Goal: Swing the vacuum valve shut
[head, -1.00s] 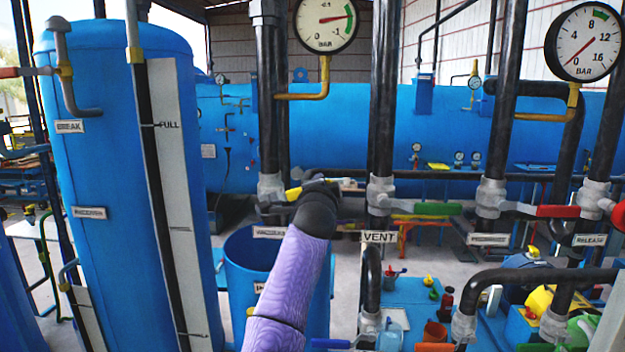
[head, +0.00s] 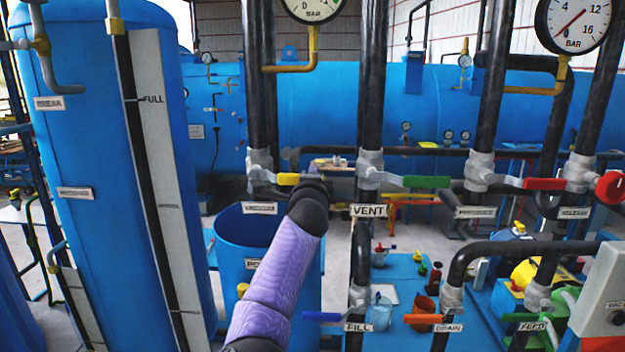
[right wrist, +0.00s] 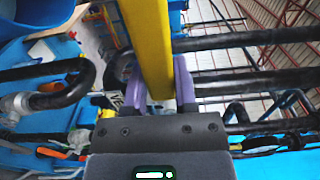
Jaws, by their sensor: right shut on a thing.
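The vacuum valve (head: 260,168) sits on the leftmost dark vertical pipe, above a small plate that seems to read VACUUM. Its yellow lever (head: 288,179) points right from the valve, roughly level and across the pipe. My right gripper (head: 312,184) is at the lever's outer end, its fingers mostly hidden behind my wrist in the head view. In the right wrist view the purple fingers (right wrist: 158,82) stand on both sides of the yellow lever (right wrist: 147,45) and are shut on it. My left gripper is not in view.
The green VENT lever (head: 427,182) is right of my wrist, with a red lever (head: 545,184) farther right. An open blue tank (head: 232,262) stands below. A tall blue tank (head: 85,130) is at left. Lower pipes carry FILL, DRAIN and FEED levers.

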